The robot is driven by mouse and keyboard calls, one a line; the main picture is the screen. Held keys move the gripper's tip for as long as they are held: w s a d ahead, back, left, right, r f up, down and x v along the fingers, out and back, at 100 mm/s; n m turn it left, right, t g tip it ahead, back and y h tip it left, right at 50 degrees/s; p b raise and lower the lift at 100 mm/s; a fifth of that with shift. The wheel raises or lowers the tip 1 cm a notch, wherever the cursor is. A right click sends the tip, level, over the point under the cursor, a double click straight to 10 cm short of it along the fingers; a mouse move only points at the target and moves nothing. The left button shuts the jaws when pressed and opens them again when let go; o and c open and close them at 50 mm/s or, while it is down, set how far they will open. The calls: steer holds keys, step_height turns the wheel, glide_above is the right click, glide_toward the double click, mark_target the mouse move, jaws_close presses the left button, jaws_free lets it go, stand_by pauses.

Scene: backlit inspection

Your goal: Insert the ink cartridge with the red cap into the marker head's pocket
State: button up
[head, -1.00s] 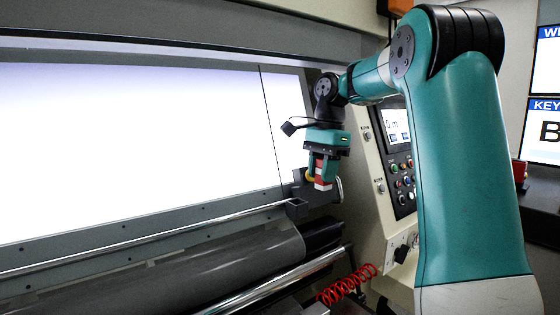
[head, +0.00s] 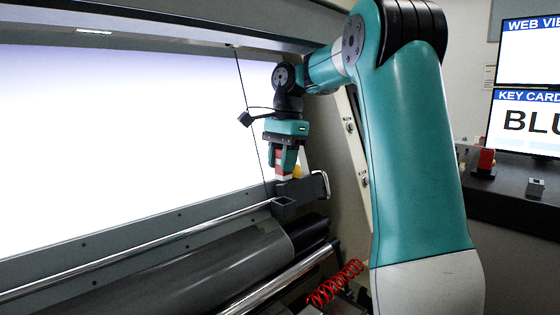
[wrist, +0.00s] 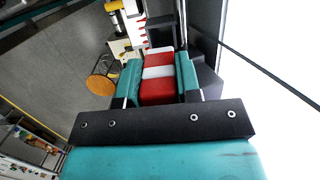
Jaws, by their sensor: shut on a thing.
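My gripper (head: 283,168) points down and is shut on a red-and-white banded cartridge (wrist: 157,72), which sits between the two teal fingers in the wrist view. In the head view the cartridge's pale lower end (head: 282,178) shows below the fingers. The dark marker head (head: 302,188) is just below, at the right end of the long rail. Its square pocket (head: 284,202) opens upward. The cartridge appears above the marker head and apart from the pocket; the exact gap is hard to judge.
A bright backlit panel (head: 120,140) fills the left behind the rail (head: 140,250). A thin dark cable hangs beside my gripper. A dark roller lies below the rail. A red-topped item (head: 486,160) and a small grey block (head: 535,187) stand on the right shelf. The key card screen (head: 525,121) reads "BLU", cut off.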

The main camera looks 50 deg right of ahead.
mark_target(282, 180)
steer(key=shift+d+f+b, duration=0.1)
steer(key=shift+f+b, duration=1.95)
steer(key=shift+b, duration=0.2)
steer(key=shift+f+b, duration=0.3)
steer(key=shift+f, duration=0.15)
steer(key=shift+p, duration=0.4)
steer(key=shift+f+b, duration=0.9)
steer(key=shift+f, duration=0.3)
steer(key=o, duration=1)
steer(key=r+p, duration=0.4)
steer(key=r, duration=0.1)
steer(key=d+r+p, duration=0.1)
steer(key=r+p, duration=0.1)
steer(key=shift+r, duration=0.3)
steer(key=shift+a+f, duration=0.1)
